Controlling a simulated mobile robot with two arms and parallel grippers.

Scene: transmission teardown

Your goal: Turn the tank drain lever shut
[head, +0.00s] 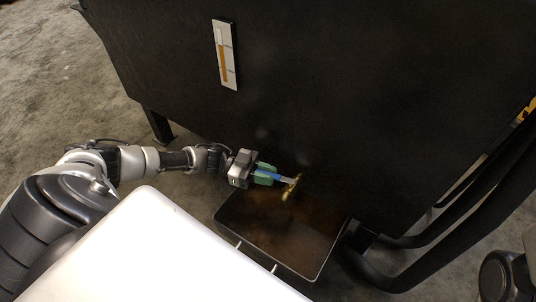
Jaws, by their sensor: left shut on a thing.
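The black tank (330,80) fills the upper part of the head view. The drain lever with its brass valve (290,188) sticks out low on the tank's front, above a pan. My left gripper (278,178) comes in from the left and is shut on the lever's handle. Its green and blue fingers cover most of the handle, so the lever's exact angle is hard to tell. My right gripper is not in view.
A dark open pan (324,263) with brownish liquid stands on the floor under the valve. A level gauge (224,54) with an orange column is on the tank's front. Black tubes (470,205) run at the right. Grey floor is free at the left.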

